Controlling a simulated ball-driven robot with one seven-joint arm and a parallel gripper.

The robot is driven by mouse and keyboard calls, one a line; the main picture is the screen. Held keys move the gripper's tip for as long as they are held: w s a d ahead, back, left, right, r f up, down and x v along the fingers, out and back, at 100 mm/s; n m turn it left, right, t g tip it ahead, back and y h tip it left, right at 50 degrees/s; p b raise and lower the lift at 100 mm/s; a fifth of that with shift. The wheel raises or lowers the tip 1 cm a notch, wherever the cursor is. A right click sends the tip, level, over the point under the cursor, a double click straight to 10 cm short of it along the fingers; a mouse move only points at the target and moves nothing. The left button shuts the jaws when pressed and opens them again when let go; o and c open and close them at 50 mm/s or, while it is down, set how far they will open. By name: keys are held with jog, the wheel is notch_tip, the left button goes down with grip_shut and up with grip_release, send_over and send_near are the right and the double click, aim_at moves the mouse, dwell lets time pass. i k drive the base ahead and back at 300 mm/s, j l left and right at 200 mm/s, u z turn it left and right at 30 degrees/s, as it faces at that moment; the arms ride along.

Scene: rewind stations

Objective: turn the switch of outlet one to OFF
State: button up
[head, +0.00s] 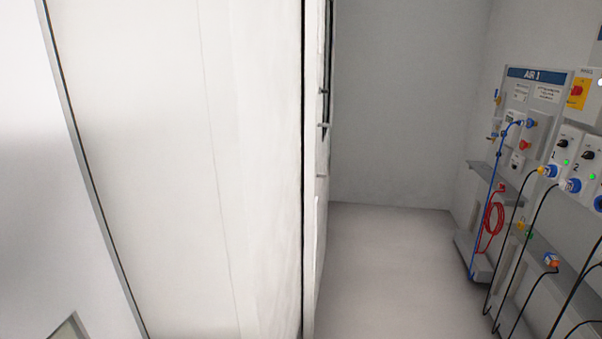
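Outlet one (555,159) is a light grey panel marked 1 on the station at the right of the head view. Its black rotary switch (563,143) sits near the top, with a lit green lamp (566,162) below it. The switch's exact setting is too small to read. My gripper is not in view.
Outlet two (582,168) stands right of outlet one. An AIR 1 panel (539,76) with blue and red hoses is to the left. A large white panel (180,150) fills the left side. The floor (380,265) between is clear.

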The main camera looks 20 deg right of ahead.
aim_at(563, 143)
jog(key=i+l+z, duration=0.1)
jog(key=i+z, duration=0.4)
jog(key=i, duration=0.25)
jog(key=i+j+z, duration=0.15)
jog(key=i+z, duration=0.35)
jog(key=i, duration=0.2)
